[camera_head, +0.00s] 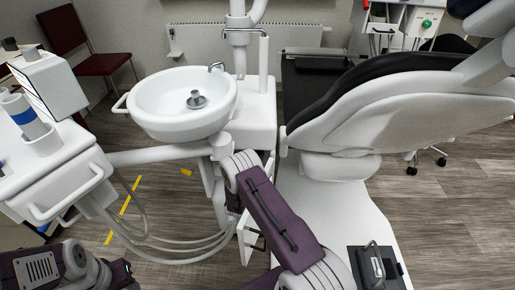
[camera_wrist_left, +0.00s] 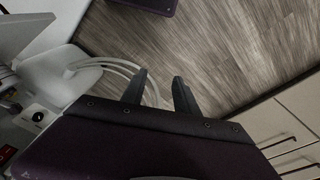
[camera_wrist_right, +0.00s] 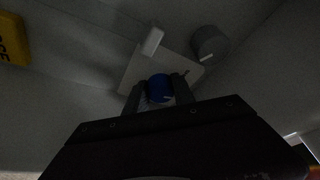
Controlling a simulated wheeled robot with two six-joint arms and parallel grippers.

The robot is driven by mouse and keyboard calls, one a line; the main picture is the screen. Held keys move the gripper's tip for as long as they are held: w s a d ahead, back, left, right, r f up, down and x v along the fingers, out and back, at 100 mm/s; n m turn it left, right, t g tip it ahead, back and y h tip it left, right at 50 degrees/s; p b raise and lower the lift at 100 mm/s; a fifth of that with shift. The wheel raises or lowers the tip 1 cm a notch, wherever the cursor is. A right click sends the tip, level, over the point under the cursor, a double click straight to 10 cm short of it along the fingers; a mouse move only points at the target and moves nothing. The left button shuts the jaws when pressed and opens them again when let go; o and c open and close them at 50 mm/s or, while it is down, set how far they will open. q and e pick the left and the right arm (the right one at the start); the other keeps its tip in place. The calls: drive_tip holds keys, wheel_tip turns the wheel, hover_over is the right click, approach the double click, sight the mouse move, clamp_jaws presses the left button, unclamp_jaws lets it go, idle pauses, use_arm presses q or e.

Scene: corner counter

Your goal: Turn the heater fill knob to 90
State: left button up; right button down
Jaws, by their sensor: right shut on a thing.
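In the right wrist view a round blue knob (camera_wrist_right: 159,88) stands on a pale square plate (camera_wrist_right: 136,72). A thin dark mark shows on the plate to the right of the knob. My right gripper (camera_wrist_right: 157,92) is shut on the blue knob, with one finger on each side of it. The knob's angle is too dark to read. My left gripper (camera_wrist_left: 159,80) is open and empty above the floor. Neither gripper's fingers show in the head view, and the blue knob is not seen there.
A grey round knob (camera_wrist_right: 210,45) and a white lever-like part (camera_wrist_right: 152,41) are close to the blue knob. A yellow label (camera_wrist_right: 13,40) is at upper left. In the head view a white basin (camera_head: 180,125), a dental chair (camera_head: 380,115) and a tool stand (camera_head: 75,190) surround my arms.

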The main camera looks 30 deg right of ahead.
drive_tip(key=shift+m, duration=0.3)
drive_tip(key=m+g+p, duration=0.1)
drive_tip(key=m+p, duration=0.1)
drive_tip(key=m, duration=0.1)
drive_tip(key=shift+r, duration=0.15)
drive_tip(key=shift+m+g+y+p, duration=0.3)
drive_tip(key=shift+m+g+p, duration=0.7)
drive_tip(key=shift+m, duration=1.1)
drive_tip(key=c, duration=1.1)
unclamp_jaws()
drive_tip(key=shift+o, duration=0.2)
drive_tip(key=p+v, duration=0.2)
drive_tip(key=v, duration=0.7)
